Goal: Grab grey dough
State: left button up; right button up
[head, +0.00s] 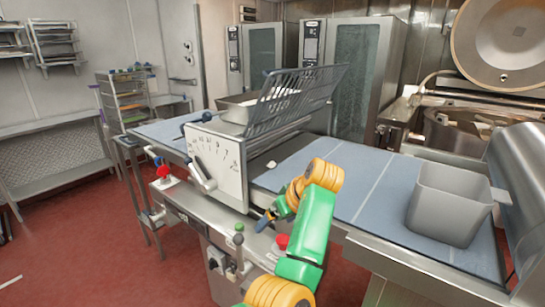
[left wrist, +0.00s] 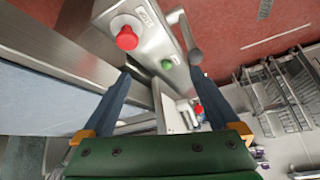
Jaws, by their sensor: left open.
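A small pale lump (head: 271,164), perhaps the dough, lies on the blue belt (head: 375,180) just right of the sheeter's housing; its grey colour is not clear at this size. My left gripper (head: 265,221) is in front of the belt's near edge, nearer to me and lower in the picture than the lump, apart from it. In the left wrist view the two blue fingers of the left gripper (left wrist: 161,76) are spread with nothing between them. I make out no dough in that view. My right gripper is not in view.
The sheeter's housing (head: 217,160) with its lever and slanted wire guard (head: 300,92) rises left of the lump. A red button (left wrist: 127,37) and a green button (left wrist: 167,64) show beyond my fingers. A grey bin (head: 447,205) stands on the belt's right part.

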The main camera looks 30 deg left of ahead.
aim_at(271, 165)
jog(key=i+j, duration=0.8)
jog(key=i, duration=0.15)
